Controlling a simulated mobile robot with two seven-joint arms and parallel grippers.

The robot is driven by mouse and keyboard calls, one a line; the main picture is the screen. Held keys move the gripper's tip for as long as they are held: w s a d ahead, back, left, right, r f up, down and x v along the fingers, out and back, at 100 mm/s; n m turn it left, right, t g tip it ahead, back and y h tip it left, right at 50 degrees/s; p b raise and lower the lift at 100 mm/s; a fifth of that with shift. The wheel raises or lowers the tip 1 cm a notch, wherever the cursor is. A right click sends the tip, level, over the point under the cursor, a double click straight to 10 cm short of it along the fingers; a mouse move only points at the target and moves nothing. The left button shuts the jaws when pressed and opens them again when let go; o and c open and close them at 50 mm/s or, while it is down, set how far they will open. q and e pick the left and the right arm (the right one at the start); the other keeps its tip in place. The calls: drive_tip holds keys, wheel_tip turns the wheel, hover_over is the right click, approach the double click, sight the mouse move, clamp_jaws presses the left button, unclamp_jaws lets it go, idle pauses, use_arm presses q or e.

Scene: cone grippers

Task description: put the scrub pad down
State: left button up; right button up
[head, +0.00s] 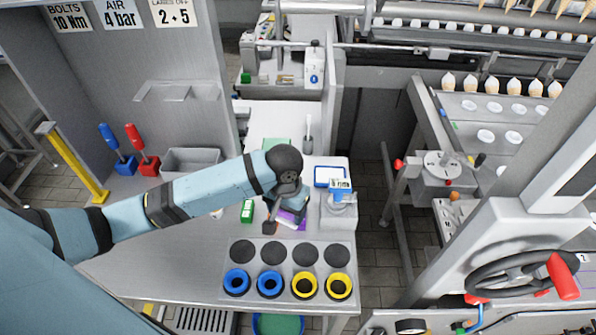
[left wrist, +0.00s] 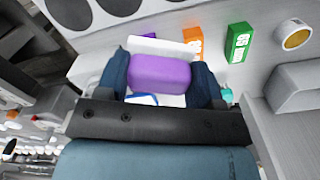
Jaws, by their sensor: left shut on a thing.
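The scrub pad (head: 292,217) is purple with a white layer, over the work table (head: 190,262) behind the panel of round spots. My left gripper (head: 290,205) is shut on it from above and hides part of it. In the left wrist view the purple pad (left wrist: 160,72) sits between the two blue fingers of the left gripper (left wrist: 162,68), with its white layer at the far side. I cannot tell whether the pad touches the table. My right gripper is not in view.
A green block (head: 247,211) stands left of the pad, and an orange block (left wrist: 193,38) shows close by. A grey stand with a blue-and-white item (head: 341,190) is at the right. Blue rings (head: 237,282) and yellow rings (head: 339,286) sit in front. The table's left part is clear.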

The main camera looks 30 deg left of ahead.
use_arm(q)
drive_tip(key=f, duration=0.3)
drive_tip(key=w+a+f+b, duration=0.1)
drive_tip(key=shift+f, duration=0.35)
drive_tip(key=shift+w+a+r+n, duration=0.15)
drive_tip(key=shift+w+r+n, duration=0.1)
drive_tip(key=shift+w, duration=0.3)
drive_tip(key=shift+w+a+r+n, duration=0.15)
drive_tip(key=shift+w+r+n, duration=0.1)
drive_tip(key=shift+w, duration=0.3)
drive_tip(key=w+a+r+n+b, duration=0.1)
drive_tip(key=w+a+r+n, duration=0.15)
drive_tip(key=w+r, duration=0.5)
drive_tip(key=w+a+r+n+b, duration=0.25)
drive_tip(key=w+r, duration=0.35)
drive_tip(key=w, duration=0.3)
drive_tip(key=shift+m, duration=0.4)
drive_tip(key=f, duration=0.6)
drive_tip(key=f+p, duration=0.1)
drive_tip(key=f, duration=0.5)
drive_tip(key=a+f+p, duration=0.1)
drive_tip(key=f, duration=0.6)
drive_tip(key=shift+s+f, duration=0.1)
drive_tip(key=shift+s, duration=0.1)
drive_tip(key=shift+f, duration=0.1)
drive_tip(key=o, duration=0.6)
wheel_tip(320, 180, up, 12)
drive_tip(key=shift+r, duration=0.15)
